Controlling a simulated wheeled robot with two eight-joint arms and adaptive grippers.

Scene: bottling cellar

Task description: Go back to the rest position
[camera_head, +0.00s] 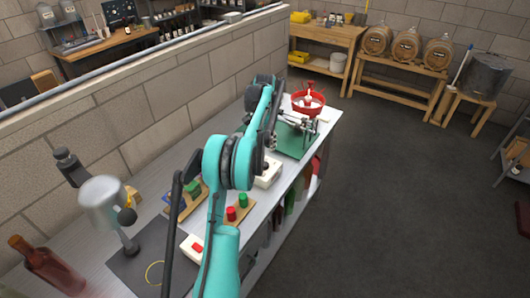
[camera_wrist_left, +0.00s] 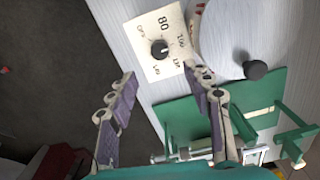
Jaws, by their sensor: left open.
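My left arm, teal and dark grey, reaches over the bench in the head view. My left gripper (camera_head: 272,140) is partly hidden by the arm's last links there. In the left wrist view the left gripper (camera_wrist_left: 160,75) is open, with its two purple-padded fingers apart and nothing between them. Past the fingertips is a white box with a black dial (camera_wrist_left: 160,47). A green plate (camera_wrist_left: 178,118) of a metal device lies partly behind the right-hand finger. My right gripper is not in view.
The grey bench (camera_head: 320,138) holds a red bowl (camera_head: 308,103), a green-based device (camera_head: 292,146), a white box with a red button (camera_head: 193,247), a metal pot (camera_head: 104,203) and a dark red bottle (camera_head: 45,268). A block wall (camera_head: 150,120) borders it. The floor (camera_head: 400,200) at right is clear.

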